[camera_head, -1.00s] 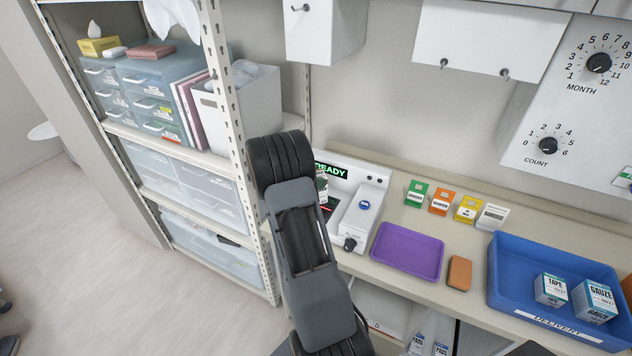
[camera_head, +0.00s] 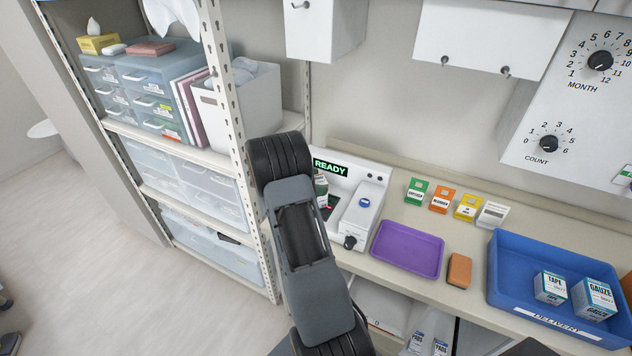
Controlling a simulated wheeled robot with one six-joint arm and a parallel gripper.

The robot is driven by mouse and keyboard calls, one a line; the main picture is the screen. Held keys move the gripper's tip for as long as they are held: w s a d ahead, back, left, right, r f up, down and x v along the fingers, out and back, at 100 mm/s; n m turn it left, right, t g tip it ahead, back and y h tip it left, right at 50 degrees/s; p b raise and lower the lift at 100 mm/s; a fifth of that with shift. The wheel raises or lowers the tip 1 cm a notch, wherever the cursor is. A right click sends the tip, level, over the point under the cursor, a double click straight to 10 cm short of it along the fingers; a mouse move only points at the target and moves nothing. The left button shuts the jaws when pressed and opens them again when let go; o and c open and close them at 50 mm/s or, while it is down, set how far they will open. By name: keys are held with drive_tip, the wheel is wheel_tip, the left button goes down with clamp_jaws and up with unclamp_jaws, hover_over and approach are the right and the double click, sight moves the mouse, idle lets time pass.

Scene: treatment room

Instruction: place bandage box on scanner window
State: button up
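The white scanner (camera_head: 357,215) stands on the counter with a lit green "READY" display (camera_head: 330,168). A small part of its dark window (camera_head: 327,212) with a red spot shows beside my arm. A small pale box with a dark green part (camera_head: 321,188) shows at the window, partly behind my arm. It may be the bandage box, but its label is not readable. Whether it rests on the window or is held above it cannot be told. My gripper is hidden behind my own arm.
A purple tray (camera_head: 407,249) and an orange-brown block (camera_head: 459,270) lie right of the scanner. Several small coloured cartons (camera_head: 440,199) stand behind them. A blue delivery tray (camera_head: 507,291) holds tape and gauze boxes. A shelf rack (camera_head: 236,130) stands close left of my arm.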

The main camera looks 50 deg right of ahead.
drive_tip(key=shift+r, duration=0.3)
drive_tip(key=b+v, duration=0.3)
drive_tip(key=v, duration=0.8)
drive_tip(key=s+a+r+m+t+y, duration=0.3)
drive_tip(key=s+a+m+t+y, duration=0.2)
drive_tip(key=a, duration=0.8)
drive_tip(key=s+a+r+m+t+y, duration=0.3)
drive_tip(key=s+a+m+t+y, duration=0.3)
drive_tip(key=s+a, duration=0.5)
drive_tip(key=shift+s+a+m+y, duration=0.4)
drive_tip(key=shift+a+m, duration=0.2)
drive_tip(key=shift+a, duration=0.65)
